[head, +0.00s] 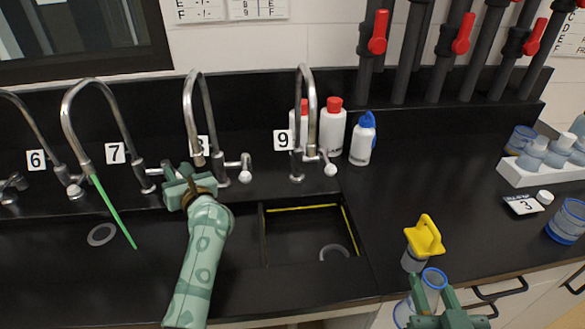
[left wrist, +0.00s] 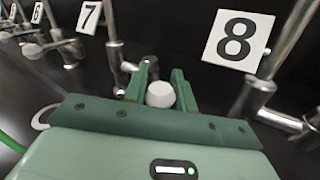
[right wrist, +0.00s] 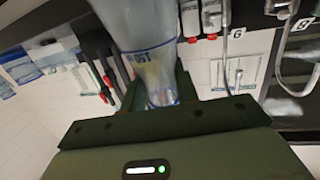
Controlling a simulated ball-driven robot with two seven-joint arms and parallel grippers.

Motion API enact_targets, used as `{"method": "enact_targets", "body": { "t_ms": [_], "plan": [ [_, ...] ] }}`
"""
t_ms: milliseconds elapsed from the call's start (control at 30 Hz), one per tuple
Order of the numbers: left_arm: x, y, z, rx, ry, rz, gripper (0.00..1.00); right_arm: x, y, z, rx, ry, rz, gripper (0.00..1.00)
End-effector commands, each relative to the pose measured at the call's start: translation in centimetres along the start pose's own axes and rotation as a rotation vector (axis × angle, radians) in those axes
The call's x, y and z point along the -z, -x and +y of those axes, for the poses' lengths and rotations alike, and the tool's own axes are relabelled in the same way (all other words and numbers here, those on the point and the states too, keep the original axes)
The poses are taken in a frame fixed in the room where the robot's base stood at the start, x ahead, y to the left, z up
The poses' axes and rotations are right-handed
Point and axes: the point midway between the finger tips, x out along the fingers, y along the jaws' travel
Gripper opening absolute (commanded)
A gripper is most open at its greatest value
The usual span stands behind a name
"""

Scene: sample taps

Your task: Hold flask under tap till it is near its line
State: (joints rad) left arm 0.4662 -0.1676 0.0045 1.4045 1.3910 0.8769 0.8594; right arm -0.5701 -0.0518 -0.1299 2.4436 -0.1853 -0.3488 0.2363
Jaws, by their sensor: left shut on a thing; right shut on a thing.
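Green liquid or a thin green tube (head: 112,213) runs down from the spout of tap 7 (head: 75,125) into the dark sink; I cannot tell which. My left gripper (head: 180,186) is shut on the white knob (left wrist: 160,94) beside tap 7's base. My right gripper (head: 437,300) is at the bottom right, shut on a clear flask (head: 434,279) with a blue rim. The flask also shows in the right wrist view (right wrist: 142,35), tilted there, with blue marking. It is far from the taps.
Tap 8 (head: 189,110) and tap 9 (head: 309,100) stand to the right. Bottles (head: 332,130) stand behind the sink. A white rack (head: 540,172) is at far right. The counter's middle right is clear.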

Motion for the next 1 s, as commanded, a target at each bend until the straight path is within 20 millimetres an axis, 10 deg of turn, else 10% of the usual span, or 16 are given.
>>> {"method": "enact_targets", "body": {
  "t_ms": [733,767,800,1000],
  "plan": [
    [-0.2,-0.1,-0.6,-0.081,0.001,0.016,0.0,-1.7,-0.3,0.0,0.0,0.0,-0.011,0.0],
    [-0.2,-0.1,-0.6,-0.081,0.001,0.016,0.35,-1.7,-0.3,0.0,0.0,0.0,-0.011,0.0],
    [-0.2,-0.1,-0.6,-0.081,0.001,0.016,0.46,-1.7,-0.3,0.0,0.0,0.0,-0.011,0.0],
    [-0.1,-0.2,-0.5,-0.083,0.001,0.016,0.48,-1.8,-0.3,0.0,0.0,0.0,-0.011,0.0]
  ]
}}
